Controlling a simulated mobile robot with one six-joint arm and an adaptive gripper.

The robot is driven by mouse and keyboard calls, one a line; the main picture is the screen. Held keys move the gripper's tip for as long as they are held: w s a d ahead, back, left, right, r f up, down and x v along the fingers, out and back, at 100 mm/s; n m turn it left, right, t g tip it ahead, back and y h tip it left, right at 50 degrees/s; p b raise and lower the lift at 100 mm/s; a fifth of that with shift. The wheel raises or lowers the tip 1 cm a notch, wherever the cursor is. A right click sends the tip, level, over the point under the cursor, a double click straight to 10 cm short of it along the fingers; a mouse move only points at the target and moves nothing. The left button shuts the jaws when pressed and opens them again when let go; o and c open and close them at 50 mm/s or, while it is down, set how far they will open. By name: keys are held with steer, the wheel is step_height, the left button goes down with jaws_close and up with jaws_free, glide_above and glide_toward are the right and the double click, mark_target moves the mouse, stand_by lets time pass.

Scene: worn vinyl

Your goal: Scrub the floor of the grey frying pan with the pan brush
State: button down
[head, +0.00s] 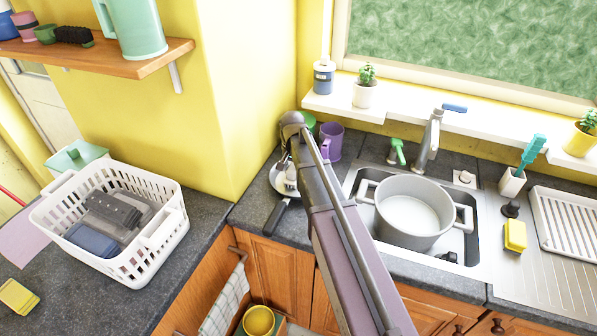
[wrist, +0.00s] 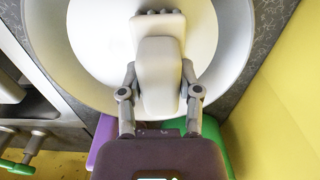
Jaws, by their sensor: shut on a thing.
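The grey frying pan (head: 278,181) lies on the dark counter left of the sink, its black handle toward the front edge. In the wrist view its pale floor (wrist: 92,45) and grey wall fill the upper part. My gripper (wrist: 159,88) is shut on the pan brush (wrist: 160,70), a pale block-like piece held between the two fingers over the pan floor. I cannot tell whether its far end touches the floor. In the head view my gripper (head: 291,150) is over the pan, largely hidden by my arm, which also covers part of the pan.
A purple mug (head: 331,141) and a green item (head: 308,122) stand close behind the pan, near the yellow wall. A large pot (head: 412,214) sits in the sink to the right. A white basket (head: 163,235) with dark items stands on the left counter.

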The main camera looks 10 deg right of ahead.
steer(key=shift+w+a, duration=0.3)
steer(key=shift+a, duration=0.2)
steer(key=shift+s+d, duration=0.1)
steer(key=shift+d, duration=0.05)
steer(key=shift+s+d, duration=0.5)
steer(key=shift+d, duration=0.3)
steer(key=shift+s+d, duration=0.5)
steer(key=shift+d, duration=0.35)
steer(key=shift+s+d, duration=0.5)
steer(key=shift+d, duration=0.3)
steer(key=shift+w+a, duration=0.1)
steer(key=shift+a, duration=0.05)
steer(key=shift+w+a, duration=0.5)
steer(key=shift+a, duration=0.3)
steer(key=shift+w+a, duration=0.5)
steer(key=shift+a, duration=0.35)
steer(key=shift+w+a, duration=0.5)
steer(key=shift+a, duration=0.3)
steer(key=shift+s+d, duration=0.1)
steer(key=shift+s+d, duration=0.5)
steer(key=shift+d, duration=0.35)
steer(key=shift+s+d, duration=0.5)
steer(key=shift+d, duration=0.3)
steer(key=shift+s+d, duration=0.5)
steer(key=shift+d, duration=0.35)
steer(key=shift+w+a, duration=0.1)
steer(key=shift+a, duration=0.05)
